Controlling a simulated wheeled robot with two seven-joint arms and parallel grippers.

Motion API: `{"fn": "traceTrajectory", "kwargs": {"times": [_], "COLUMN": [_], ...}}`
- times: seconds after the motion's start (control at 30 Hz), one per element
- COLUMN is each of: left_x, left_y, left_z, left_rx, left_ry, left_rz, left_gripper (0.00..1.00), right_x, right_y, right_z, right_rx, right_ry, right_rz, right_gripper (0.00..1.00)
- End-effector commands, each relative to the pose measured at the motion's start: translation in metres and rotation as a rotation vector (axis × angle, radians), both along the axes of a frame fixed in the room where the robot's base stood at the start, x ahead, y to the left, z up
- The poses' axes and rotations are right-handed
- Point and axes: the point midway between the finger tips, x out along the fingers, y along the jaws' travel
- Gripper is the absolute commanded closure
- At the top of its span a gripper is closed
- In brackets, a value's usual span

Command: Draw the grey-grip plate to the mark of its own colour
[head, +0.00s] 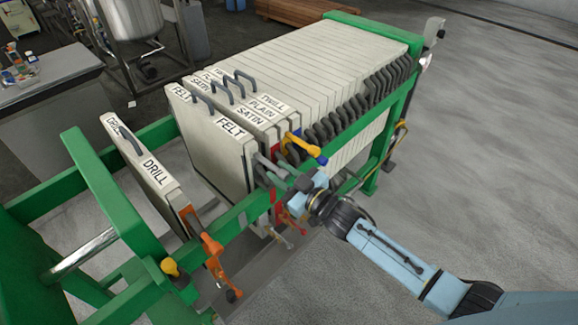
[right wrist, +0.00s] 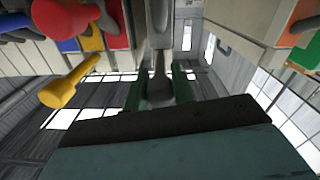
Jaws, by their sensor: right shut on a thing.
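The grey-grip plate is the pale plate labelled FELT (head: 215,140), upright at the front of the plate pack on the green frame. Its grey grip (head: 266,168) sticks out at its right side. My right gripper (head: 285,182) is at this grip, outside the near rail. In the right wrist view the green jaws (right wrist: 158,95) are shut on the grey grip (right wrist: 160,35), one on each side of it. I cannot make out a grey mark on the rail. My left gripper is in neither view.
The DRILL plate (head: 148,165) with an orange grip stands apart at the left, with a gap between it and FELT. SATIN, PLAIN and TWILL plates stand close behind FELT. A yellow grip (head: 308,146) juts out near my right gripper. A green near rail (head: 225,220) runs alongside.

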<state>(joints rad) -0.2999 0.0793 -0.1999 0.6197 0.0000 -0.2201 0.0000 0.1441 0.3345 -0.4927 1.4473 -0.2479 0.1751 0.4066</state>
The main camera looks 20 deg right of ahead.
Motion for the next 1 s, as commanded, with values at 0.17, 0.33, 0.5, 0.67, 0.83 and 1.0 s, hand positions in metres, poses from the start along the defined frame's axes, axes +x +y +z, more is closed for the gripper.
{"fn": "traceTrajectory", "kwargs": {"times": [0.17,0.33,0.5,0.67,0.83,1.0], "left_x": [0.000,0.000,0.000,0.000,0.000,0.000], "left_y": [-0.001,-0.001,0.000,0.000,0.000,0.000], "left_z": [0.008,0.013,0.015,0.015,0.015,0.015], "left_rx": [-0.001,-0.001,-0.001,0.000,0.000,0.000], "left_ry": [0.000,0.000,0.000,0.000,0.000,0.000], "left_rz": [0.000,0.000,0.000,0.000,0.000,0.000], "left_gripper": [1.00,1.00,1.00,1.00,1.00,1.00], "right_x": [-0.021,-0.036,-0.049,-0.053,-0.053,-0.053], "right_y": [0.035,0.061,0.082,0.090,0.090,0.090], "right_z": [-0.001,-0.002,-0.002,-0.002,-0.002,-0.002], "right_rx": [0.009,0.009,0.007,0.004,0.002,0.001], "right_ry": [0.006,0.008,0.007,0.005,0.005,0.006], "right_rz": [0.010,0.009,0.008,0.007,0.006,0.005], "right_gripper": [1.00,1.00,1.00,1.00,1.00,0.72]}}
